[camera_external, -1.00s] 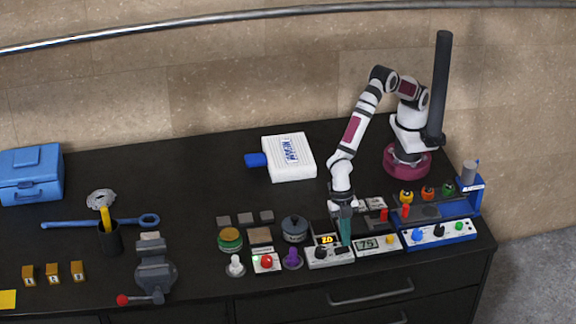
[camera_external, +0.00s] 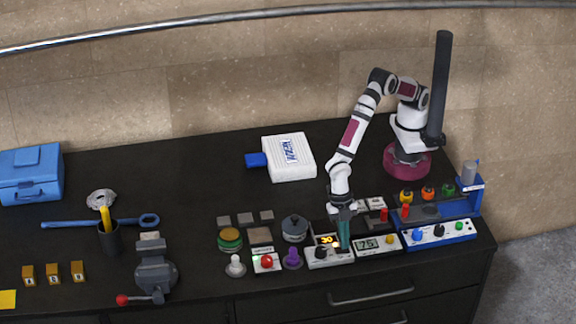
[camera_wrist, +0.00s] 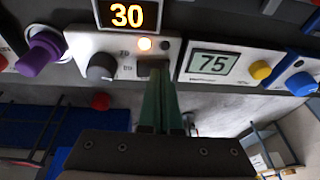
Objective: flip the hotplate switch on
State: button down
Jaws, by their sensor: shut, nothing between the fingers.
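The hotplate control panel (camera_external: 318,260) is a white unit with a dark knob, near the front edge of the table.
A white panel with display 75 (camera_wrist: 214,63) and a yellow knob (camera_wrist: 260,70) stands close on the right. A purple knob (camera_external: 292,258) and a red button (camera_external: 267,262) are close on the left. A blue-framed station (camera_external: 438,232) stands farther right.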

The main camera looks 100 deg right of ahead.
jog(key=shift+w+r, duration=0.15)
jog(key=shift+w, duration=0.25)
jog(key=shift+r, duration=0.25)
jog(key=s+d+r, duration=0.1)
jog(key=r, duration=0.5)
jog(key=s+d+r, duration=0.2)
jog(key=r, duration=0.4)
jog(key=shift+r, duration=0.35)
